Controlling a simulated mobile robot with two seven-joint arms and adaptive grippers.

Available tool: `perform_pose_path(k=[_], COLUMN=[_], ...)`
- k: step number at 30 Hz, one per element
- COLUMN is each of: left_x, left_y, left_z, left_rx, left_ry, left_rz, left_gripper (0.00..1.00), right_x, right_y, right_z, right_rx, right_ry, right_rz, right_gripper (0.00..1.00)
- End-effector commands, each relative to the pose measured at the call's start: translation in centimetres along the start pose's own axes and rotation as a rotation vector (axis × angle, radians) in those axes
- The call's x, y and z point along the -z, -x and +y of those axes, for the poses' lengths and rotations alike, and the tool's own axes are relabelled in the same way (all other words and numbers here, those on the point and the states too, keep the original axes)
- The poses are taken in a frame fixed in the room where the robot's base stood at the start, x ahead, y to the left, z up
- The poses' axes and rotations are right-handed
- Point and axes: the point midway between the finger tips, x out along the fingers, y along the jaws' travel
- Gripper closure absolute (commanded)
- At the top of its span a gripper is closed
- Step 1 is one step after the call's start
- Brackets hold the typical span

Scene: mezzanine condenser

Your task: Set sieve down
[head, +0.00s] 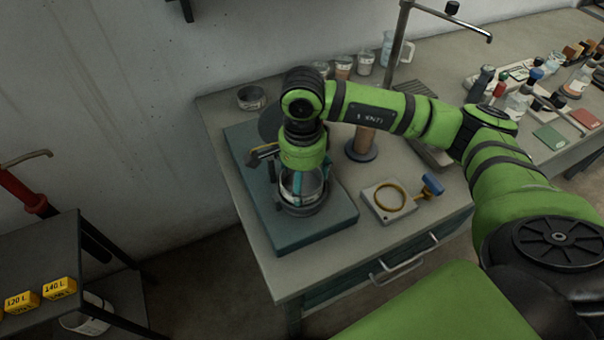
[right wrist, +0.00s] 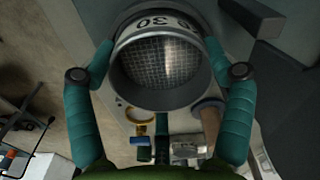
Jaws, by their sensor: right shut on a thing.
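The sieve (right wrist: 160,62) is a round metal pan with a wire mesh and the mark "30" on its rim. My right gripper (right wrist: 160,75) has its two teal fingers on opposite sides of it, shut on it. In the head view the sieve (head: 303,207) is below my right gripper (head: 301,186), over the blue-green slab (head: 324,231) on the bench. The gripper points down and partly hides the sieve. I cannot tell whether the sieve touches the slab or another part beneath it. My left gripper is not in view.
A pale block with a yellow ring (head: 384,198) and a blue-handled tool (head: 432,186) are right of the slab. A brown cylinder on a dark base (head: 361,149) stands behind. A small dark dish (head: 251,98) sits at the back left. The slab's front part is bare.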

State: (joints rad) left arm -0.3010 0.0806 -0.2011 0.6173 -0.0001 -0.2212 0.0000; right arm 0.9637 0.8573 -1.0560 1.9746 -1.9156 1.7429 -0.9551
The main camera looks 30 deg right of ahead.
Motion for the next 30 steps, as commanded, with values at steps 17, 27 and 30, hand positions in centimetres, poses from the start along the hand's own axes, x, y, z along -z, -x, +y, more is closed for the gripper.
perform_pose_path(k=[17, 27, 30], left_x=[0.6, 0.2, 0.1], left_y=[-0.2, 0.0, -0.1], left_z=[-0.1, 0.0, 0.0], left_rx=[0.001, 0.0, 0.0], left_ry=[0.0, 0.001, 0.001], left_rz=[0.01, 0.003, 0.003], left_gripper=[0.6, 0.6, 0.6], right_x=[0.0, 0.0, 0.0], right_y=[-0.7, -0.4, 0.2], right_z=[0.0, 0.0, -0.1], right_rx=[0.001, 0.001, 0.004], right_ry=[0.0, 0.0, 0.0], right_rz=[0.0, 0.0, 0.001], right_gripper=[0.0, 0.0, 0.0])
